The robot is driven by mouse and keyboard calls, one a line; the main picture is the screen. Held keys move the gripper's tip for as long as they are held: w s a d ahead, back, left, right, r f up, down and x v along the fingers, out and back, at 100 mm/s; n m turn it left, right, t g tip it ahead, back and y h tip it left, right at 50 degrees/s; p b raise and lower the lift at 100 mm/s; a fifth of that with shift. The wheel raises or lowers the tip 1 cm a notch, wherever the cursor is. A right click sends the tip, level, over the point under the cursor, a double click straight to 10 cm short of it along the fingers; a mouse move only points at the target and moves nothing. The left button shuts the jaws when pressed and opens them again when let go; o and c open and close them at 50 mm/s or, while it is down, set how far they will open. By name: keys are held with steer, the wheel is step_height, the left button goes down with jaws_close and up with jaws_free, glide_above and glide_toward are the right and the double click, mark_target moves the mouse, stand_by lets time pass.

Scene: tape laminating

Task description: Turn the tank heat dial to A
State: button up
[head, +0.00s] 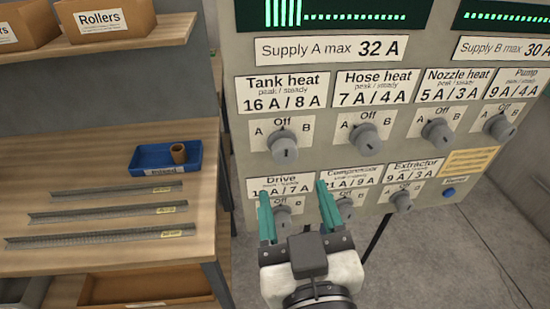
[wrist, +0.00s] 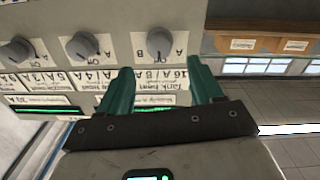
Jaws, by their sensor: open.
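The tank heat dial (head: 284,149) is a round grey knob on the upper left of the grey panel, under the label "Tank heat 16 A / 8 A" (head: 282,92). Off is printed above it, A at its upper left and B at its upper right. The dial also shows in the wrist view (wrist: 160,42), where the panel appears upside down. My gripper (head: 298,205) is open and empty, its teal fingers apart. In the head view it appears below the dial, partly covering the Drive and Compressor labels.
The hose heat (head: 365,138), nozzle heat (head: 437,133) and pump (head: 499,126) dials stand to the right. The drive dial (head: 282,215) shows between my fingers. A wooden bench (head: 100,195) with a blue tray (head: 150,158) and metal strips is left of the panel.

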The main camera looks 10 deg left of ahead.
mark_target(286, 159)
steer(key=p+x, duration=0.1)
steer(key=x, duration=0.8)
steer(key=shift+w+p, duration=0.15)
steer(key=shift+p, duration=0.2)
steer(key=c, duration=0.9)
